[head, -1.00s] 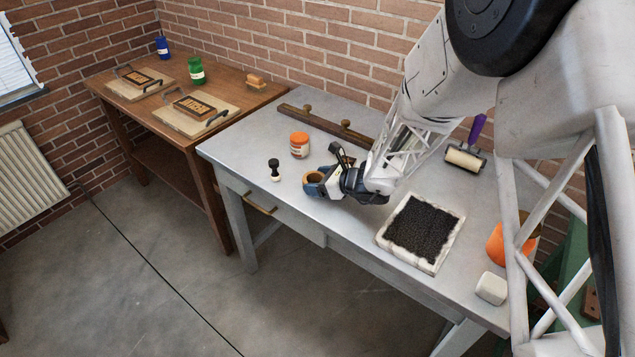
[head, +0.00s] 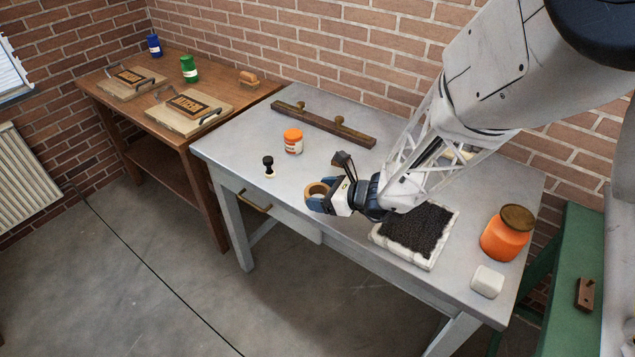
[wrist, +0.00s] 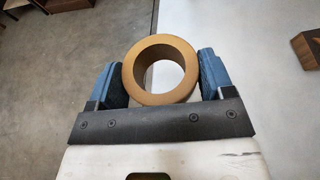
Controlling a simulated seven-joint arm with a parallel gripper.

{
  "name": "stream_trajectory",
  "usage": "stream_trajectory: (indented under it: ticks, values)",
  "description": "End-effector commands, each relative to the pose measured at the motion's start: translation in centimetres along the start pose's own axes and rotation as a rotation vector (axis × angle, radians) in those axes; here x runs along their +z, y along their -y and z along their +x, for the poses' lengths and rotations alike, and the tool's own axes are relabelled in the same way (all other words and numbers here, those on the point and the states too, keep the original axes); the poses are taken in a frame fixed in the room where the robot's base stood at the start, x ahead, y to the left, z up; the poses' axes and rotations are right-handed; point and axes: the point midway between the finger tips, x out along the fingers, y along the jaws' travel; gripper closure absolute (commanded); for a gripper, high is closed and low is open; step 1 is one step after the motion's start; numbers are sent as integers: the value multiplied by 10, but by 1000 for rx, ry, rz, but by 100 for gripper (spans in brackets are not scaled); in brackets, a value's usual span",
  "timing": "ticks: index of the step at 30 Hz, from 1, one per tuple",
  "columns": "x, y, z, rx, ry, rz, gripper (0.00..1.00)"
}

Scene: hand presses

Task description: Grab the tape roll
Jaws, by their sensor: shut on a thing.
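The tape roll is a tan ring. In the wrist view the tape roll (wrist: 137,90) sits between the two blue fingers of my gripper (wrist: 160,78), which touch it on both sides. In the head view the tape roll (head: 316,188) shows at the end of my gripper (head: 319,195), near the front edge of the grey table (head: 240,150). My gripper is shut on it. In the wrist view the floor and the table top show behind the roll, so it appears held above the table near its edge.
A small black stamp (head: 268,166) and an orange-lidded jar (head: 293,141) stand left of my gripper.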

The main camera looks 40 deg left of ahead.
Motion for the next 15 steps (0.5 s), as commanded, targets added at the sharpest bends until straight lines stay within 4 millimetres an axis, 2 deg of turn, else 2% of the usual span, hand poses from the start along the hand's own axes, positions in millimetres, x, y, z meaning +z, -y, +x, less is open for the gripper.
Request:
stream_trajectory:
  ticks: [6, 15]
  values:
    - [-4, -22, -20, -1, 1, -1, 49]
    - [-8, -38, -33, 0, 1, -1, 49]
